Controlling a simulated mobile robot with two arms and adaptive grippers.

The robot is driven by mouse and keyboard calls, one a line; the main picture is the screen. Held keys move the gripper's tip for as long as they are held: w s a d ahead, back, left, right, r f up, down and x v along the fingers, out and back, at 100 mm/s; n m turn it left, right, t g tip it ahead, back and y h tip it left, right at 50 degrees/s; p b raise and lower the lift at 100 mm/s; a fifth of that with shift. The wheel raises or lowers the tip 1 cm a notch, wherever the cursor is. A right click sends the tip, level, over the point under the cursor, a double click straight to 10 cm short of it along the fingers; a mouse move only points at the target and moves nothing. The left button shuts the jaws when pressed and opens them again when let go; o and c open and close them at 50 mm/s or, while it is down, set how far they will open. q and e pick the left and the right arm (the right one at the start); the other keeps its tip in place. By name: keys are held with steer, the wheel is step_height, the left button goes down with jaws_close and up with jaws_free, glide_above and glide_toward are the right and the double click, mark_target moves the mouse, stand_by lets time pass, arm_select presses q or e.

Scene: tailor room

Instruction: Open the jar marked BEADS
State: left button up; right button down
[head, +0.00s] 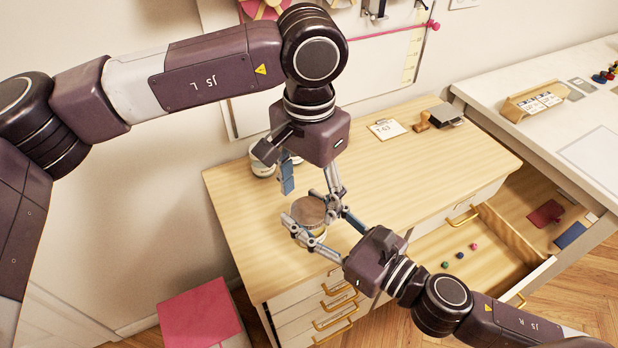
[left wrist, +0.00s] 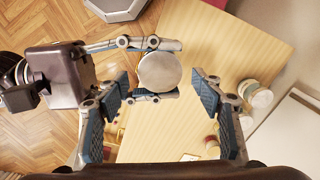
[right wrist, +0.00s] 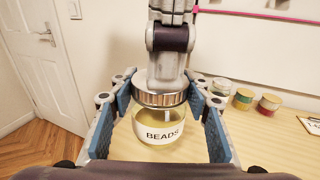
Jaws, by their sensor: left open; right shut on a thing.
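The jar marked BEADS (right wrist: 158,132) stands upright on the wooden top. Its label faces my right wrist camera. Its round metal lid (head: 308,210) sits on it and also shows in the left wrist view (left wrist: 160,72). My right gripper (head: 307,217) is shut on the jar from the front right, with a finger on each side, as the right wrist view (right wrist: 165,112) shows. My left gripper (head: 312,190) points down above the lid. Its fingers are spread wide and empty in the left wrist view (left wrist: 165,92), apart from the lid.
Several other jars (right wrist: 243,98) stand behind on the same wooden top (head: 420,175). A card (head: 387,129) and a stamp (head: 425,120) lie toward the back right. An open drawer (head: 470,250) holds small coloured pieces. The middle of the top is clear.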

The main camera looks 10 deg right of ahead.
arm_select(q)
steer(key=shift+f, duration=1.15)
steer(key=c, duration=1.2)
steer(key=shift+n, duration=1.8)
steer(key=o, duration=1.3)
steer(key=shift+c, duration=0.2)
steer(key=shift+r, duration=0.1)
